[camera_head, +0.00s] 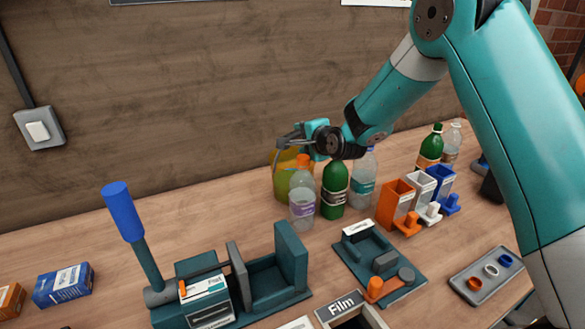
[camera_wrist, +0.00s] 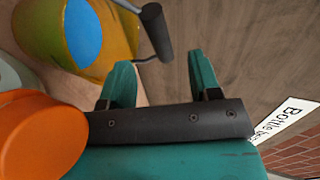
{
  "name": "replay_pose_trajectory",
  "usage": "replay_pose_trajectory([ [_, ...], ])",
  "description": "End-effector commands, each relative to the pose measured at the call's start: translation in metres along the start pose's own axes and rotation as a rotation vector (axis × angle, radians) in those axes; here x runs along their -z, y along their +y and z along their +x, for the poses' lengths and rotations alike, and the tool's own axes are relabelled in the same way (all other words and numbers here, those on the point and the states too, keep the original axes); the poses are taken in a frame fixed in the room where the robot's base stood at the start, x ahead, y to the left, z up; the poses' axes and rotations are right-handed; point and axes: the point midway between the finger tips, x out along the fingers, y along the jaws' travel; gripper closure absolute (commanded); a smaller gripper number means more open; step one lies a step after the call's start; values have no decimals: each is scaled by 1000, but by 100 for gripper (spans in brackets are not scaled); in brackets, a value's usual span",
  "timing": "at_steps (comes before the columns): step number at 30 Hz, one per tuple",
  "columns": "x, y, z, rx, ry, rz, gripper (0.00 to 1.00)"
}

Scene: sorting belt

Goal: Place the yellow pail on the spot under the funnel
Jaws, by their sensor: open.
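The yellow pail (camera_head: 283,184) stands near the wall, partly hidden behind the bottles and under my gripper. In the wrist view the pail (camera_wrist: 36,28) shows at the upper left, with a round blue area inside it. Its wire handle carries a dark grip (camera_wrist: 156,32), which lies just beyond my fingertips. My gripper (camera_head: 297,141) is at the pail's top. In the wrist view my gripper (camera_wrist: 160,72) has its two teal fingers apart, with nothing clearly held between them. I cannot make out a funnel or the spot under it in either view.
A clear bottle with an orange cap (camera_head: 302,197) stands close in front of the pail. A green bottle (camera_head: 334,190) and another clear bottle (camera_head: 363,180) stand to its right. Orange, white and blue holders (camera_head: 397,203) are further right. Open table lies left of the pail.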

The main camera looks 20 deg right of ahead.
Motion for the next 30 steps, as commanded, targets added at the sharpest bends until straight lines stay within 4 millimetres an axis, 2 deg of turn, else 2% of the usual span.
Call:
replay_pose_trajectory([
  [3, 0, -1, 20, -1, 0, -2, 43],
  [11, 0, -1, 40, 0, -1, -1, 43],
  [19, 0, 0, 77, -1, 0, -2, 43],
  [29, 0, 0, 84, -1, 0, -1, 43],
  [30, 0, 0, 84, -1, 0, -1, 52],
])
